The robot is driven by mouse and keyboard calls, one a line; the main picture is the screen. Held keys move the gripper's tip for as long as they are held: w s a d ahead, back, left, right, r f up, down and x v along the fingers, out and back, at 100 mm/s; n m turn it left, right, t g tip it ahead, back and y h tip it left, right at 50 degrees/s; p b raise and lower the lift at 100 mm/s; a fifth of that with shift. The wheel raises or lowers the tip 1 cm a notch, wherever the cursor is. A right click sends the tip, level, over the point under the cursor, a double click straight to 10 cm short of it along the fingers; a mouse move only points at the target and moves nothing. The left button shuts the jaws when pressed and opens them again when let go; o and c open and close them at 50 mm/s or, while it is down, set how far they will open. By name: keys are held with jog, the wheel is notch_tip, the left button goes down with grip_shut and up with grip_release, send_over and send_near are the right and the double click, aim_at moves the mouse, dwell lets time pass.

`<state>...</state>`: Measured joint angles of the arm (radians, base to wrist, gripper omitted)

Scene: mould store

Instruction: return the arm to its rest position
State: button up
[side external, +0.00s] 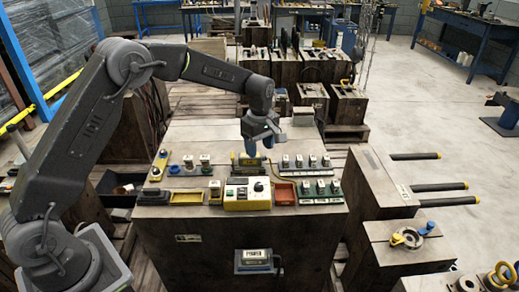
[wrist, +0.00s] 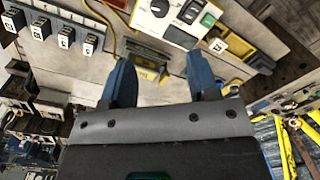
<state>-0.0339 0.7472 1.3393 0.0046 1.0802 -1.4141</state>
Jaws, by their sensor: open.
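My arm (side external: 95,110) reaches from the lower left over a wooden block top (side external: 190,135). My gripper (side external: 262,148) points down above the far middle of that top, close to a small yellow-edged piece (side external: 249,160). In the wrist view my gripper (wrist: 160,80) shows two blue fingers spread apart, with nothing held between them. The yellow-edged piece (wrist: 147,65) shows just beyond the gap between the fingers. I cannot tell the exact gap between fingertips and block.
A yellow and white control box (side external: 240,199) stands at the front of the top, between a yellow tray (side external: 186,198) and an orange tray (side external: 284,194). Rods (side external: 440,187) stick out at right. Open floor (side external: 420,110) lies beyond.

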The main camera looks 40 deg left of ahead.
jog(key=s+d+r+m+t, duration=0.1)
jog(key=s+r+m+t, duration=0.2)
jog(key=s+r+m, duration=0.85)
jog(key=s+r+m+t, duration=0.1)
jog(key=s+r+m, duration=0.1)
jog(key=s, duration=0.8)
jog(key=s+r+m+t, duration=0.1)
jog(key=s+r+m, duration=0.1)
jog(key=s, duration=0.8)
jog(key=shift+s+d+r+m+t, duration=0.35)
jog(key=shift+s+d+m+t, duration=0.1)
jog(key=shift+m, duration=0.1)
